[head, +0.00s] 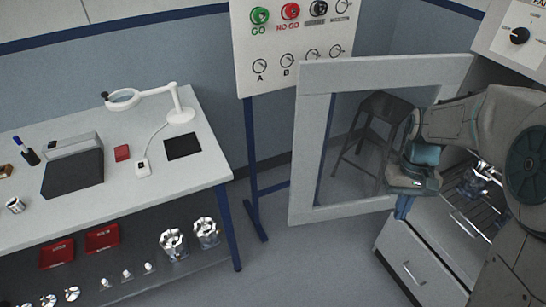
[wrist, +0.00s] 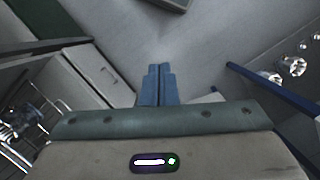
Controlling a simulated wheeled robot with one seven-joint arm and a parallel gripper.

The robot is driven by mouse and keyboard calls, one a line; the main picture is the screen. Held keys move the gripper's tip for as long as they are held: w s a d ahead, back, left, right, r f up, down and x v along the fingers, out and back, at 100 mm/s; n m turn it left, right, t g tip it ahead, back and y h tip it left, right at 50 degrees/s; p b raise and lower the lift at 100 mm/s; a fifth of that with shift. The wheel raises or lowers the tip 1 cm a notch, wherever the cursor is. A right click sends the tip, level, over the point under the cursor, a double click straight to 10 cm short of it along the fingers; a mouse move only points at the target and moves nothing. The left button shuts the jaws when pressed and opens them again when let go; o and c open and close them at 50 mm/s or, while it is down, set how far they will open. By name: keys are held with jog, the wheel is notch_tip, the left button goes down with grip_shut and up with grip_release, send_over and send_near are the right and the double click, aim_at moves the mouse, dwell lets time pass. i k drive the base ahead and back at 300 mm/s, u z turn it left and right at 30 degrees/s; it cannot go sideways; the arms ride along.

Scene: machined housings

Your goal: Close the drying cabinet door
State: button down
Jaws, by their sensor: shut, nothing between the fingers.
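The drying cabinet door (head: 310,150), a white frame around a clear pane, stands wide open in the head view. A stool shows through its pane. The cabinet's open inside, at the right, has a wire rack (head: 466,190) holding a shiny metal housing (head: 484,176). The rack (wrist: 12,155) and housing (wrist: 20,118) also show at the left of the wrist view. My gripper (head: 402,210) is shut and empty, its blue fingers (wrist: 155,68) pointing down by the door's lower right part. My arm hides the door's right side; I cannot tell whether they touch.
White drawers (head: 412,272) stand below the cabinet opening. A workbench (head: 205,165) with a magnifier lamp (head: 180,112) is at the left, metal housings (head: 173,243) on its lower shelf. A button panel (head: 290,45) stands behind. Floor between bench and drawers is clear.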

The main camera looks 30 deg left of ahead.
aim_at(316, 80)
jog(key=u, duration=0.1)
jog(key=k, duration=0.45)
jog(key=u, duration=1.45)
jog(key=i, duration=1.6)
jog(key=z, duration=1.05)
jog(key=i, duration=0.3)
jog(key=z, duration=0.3)
